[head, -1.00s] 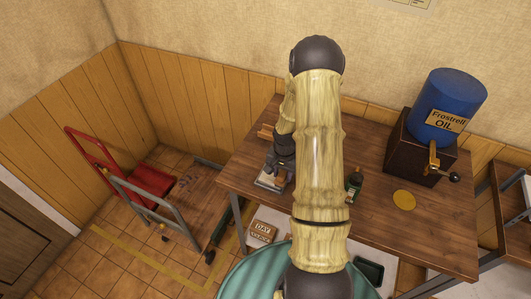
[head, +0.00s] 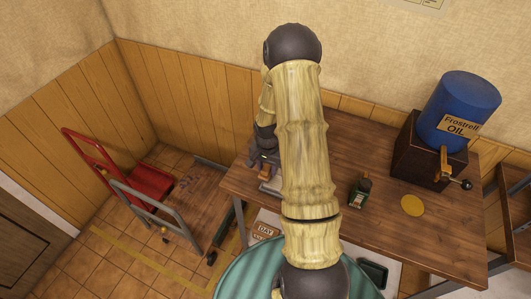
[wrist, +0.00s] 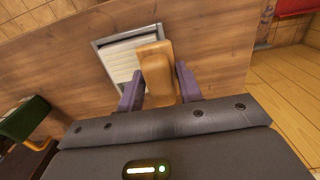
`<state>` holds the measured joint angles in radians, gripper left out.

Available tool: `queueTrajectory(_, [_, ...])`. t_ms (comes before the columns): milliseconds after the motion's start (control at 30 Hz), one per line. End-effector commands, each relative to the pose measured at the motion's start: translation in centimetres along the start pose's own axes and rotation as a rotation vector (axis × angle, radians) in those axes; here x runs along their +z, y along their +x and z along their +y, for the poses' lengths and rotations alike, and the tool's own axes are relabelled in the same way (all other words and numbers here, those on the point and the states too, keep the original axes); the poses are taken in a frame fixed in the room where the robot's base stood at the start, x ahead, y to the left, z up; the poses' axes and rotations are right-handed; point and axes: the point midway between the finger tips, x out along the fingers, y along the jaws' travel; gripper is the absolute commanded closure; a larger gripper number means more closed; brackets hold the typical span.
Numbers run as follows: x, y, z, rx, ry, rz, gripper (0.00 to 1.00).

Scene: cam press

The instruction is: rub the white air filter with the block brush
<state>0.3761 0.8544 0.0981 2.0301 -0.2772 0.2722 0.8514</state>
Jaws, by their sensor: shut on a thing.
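The block brush (wrist: 157,68) is a tan-orange wooden block held between the purple fingers of my gripper (wrist: 160,85) in the wrist view. The white air filter (wrist: 122,59) has pale ribs in a grey frame and lies flat on the wooden table. The brush overlaps the filter's right part in this view and hides some of it. Whether the bristles touch the filter cannot be seen. In the head view my gripper (head: 264,160) is at the table's left end, over the filter (head: 271,186), which my arm partly hides.
A blue oil barrel (head: 465,108) on a dark stand and a yellow disc (head: 412,205) are farther right. A red cart (head: 150,187) stands on the floor at left.

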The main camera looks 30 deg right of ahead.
Motion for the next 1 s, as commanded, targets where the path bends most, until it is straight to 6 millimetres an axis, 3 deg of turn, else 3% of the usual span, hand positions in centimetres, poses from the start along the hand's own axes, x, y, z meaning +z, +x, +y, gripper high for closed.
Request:
queueTrajectory(33, [-0.1, -1.3, 0.0, -0.002, 0.001, 0.003, 0.89])
queueTrajectory(600, [0.1, -6.1, -0.2, -0.002, -0.005, 0.003, 0.89])
queueTrajectory(1000, [0.1, -6.5, -0.2, -0.001, -0.005, 0.002, 0.89])
